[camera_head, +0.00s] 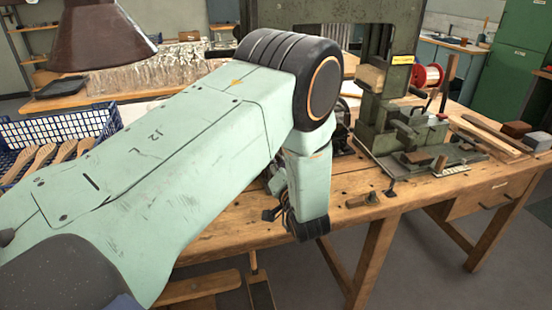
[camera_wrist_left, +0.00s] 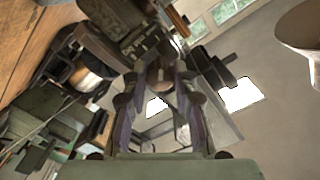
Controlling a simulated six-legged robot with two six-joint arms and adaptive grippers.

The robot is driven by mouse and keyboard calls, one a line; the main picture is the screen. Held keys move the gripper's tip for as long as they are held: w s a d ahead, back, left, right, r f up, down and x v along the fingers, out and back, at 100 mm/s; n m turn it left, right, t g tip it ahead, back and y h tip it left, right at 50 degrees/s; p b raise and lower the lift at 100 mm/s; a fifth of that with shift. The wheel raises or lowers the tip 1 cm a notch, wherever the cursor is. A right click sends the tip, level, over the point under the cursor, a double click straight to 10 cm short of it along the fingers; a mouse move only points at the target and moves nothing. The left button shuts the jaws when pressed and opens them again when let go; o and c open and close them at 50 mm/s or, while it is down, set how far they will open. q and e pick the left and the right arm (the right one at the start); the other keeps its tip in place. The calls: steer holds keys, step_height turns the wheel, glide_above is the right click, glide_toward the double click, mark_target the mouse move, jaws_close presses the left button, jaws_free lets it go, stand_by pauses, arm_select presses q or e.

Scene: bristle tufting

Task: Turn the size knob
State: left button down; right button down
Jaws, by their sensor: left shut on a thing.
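My left arm reaches in from the left in the head view and bends down at the bench. My left gripper (camera_wrist_left: 165,82) shows best in the left wrist view. Its two fingers close around a small brown, rounded knob (camera_wrist_left: 160,76), which looks like the size knob. The knob sits in front of dark machine parts. In the head view my own arm hides the knob and most of the gripper. The green tufting machine (camera_head: 385,120) stands on the wooden bench just right of my wrist. My right gripper is in neither view.
A blue crate (camera_head: 88,122) with wooden brush handles stands at the left. A red wire spool (camera_head: 428,77) is behind the machine. Wooden strips and blocks (camera_head: 515,130) lie at the bench's right end. The bench's front edge (camera_head: 400,207) runs below my wrist.

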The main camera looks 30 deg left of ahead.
arm_select(q)
steer(key=shift+w+r, duration=0.1)
steer(key=shift+r, duration=0.05)
stand_by(0.3)
steer(key=c, duration=1.1)
jaws_free()
steer(key=shift+o, duration=0.2)
steer(key=shift+d, duration=0.1)
steer(key=v, duration=0.7)
steer(key=shift+s, duration=0.25)
steer(key=shift+d, duration=0.1)
